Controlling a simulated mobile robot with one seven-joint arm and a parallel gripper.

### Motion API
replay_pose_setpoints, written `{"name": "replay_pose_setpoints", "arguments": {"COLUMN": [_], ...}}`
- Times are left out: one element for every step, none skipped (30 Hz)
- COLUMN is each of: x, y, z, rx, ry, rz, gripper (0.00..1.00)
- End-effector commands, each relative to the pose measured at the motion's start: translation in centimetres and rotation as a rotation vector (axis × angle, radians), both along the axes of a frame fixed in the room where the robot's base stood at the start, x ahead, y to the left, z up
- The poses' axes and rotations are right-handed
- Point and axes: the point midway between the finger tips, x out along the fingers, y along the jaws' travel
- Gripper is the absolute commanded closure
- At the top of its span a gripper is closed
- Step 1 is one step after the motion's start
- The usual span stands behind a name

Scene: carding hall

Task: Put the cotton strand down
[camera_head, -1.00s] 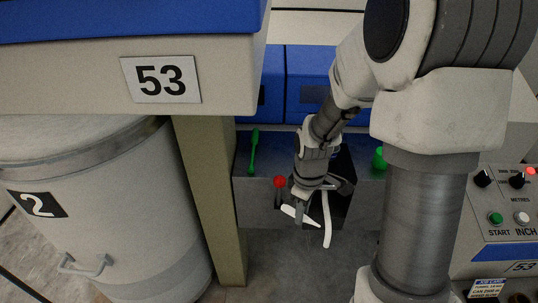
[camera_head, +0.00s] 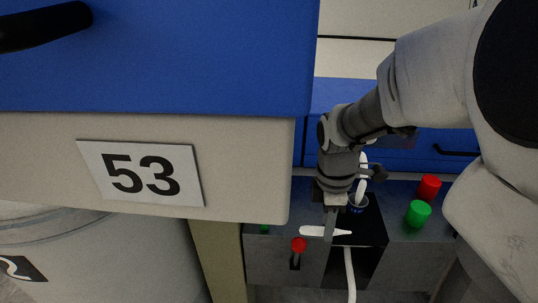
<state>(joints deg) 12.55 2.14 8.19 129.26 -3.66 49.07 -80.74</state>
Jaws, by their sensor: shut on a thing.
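My gripper (camera_head: 330,232) points down in front of the grey metal unit, right of the number plate. It is shut on a short white cotton strand (camera_head: 313,231), which lies nearly level across the fingertips and sticks out on both sides. Another white length (camera_head: 350,275) hangs down the front of the dark opening just right of the gripper. A white curved piece (camera_head: 362,183) rises above a small blue ring (camera_head: 357,208) behind the gripper. I cannot tell whether these white pieces are joined.
A red-tipped lever (camera_head: 298,246) stands close left of the fingers. Green (camera_head: 418,214) and red (camera_head: 429,187) knobs stand on the grey top at right. The blue-topped cabinet with plate 53 (camera_head: 142,172) overhangs at left. A large can (camera_head: 95,255) is below it.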

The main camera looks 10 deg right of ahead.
Motion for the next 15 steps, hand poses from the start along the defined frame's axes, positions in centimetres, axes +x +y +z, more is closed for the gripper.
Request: {"name": "replay_pose_setpoints", "arguments": {"x": [0.0,0.0,0.1,0.3,0.5,0.9,1.3,1.7,2.4,2.9,3.5,4.2,4.7,5.3,6.0], "y": [0.0,0.0,0.0,0.1,0.2,0.3,0.4,0.6,0.8,1.0,1.1,1.3,1.5,1.7,1.9], "z": [0.0,0.0,-0.1,-0.2,-0.4,-0.6,-0.9,-1.2,-1.7,-2.1,-2.4,-2.9,-3.2,-3.5,-4.0], "rx": [0.000,0.000,0.000,0.000,0.000,0.000,0.001,0.001,0.001,0.002,0.002,0.001,0.002,0.001,0.001], "ry": [0.000,0.000,0.000,0.000,0.000,0.001,0.001,0.001,0.002,0.003,0.003,0.003,0.003,0.002,0.002], "rz": [0.000,0.000,0.000,0.001,0.001,0.002,0.003,0.003,0.002,0.003,0.003,0.003,0.003,0.003,0.002], "gripper": [1.00,1.00,1.00,1.00,1.00,1.00,1.00,1.00,1.00,1.00,1.00,1.00,1.00,1.00,1.00]}}
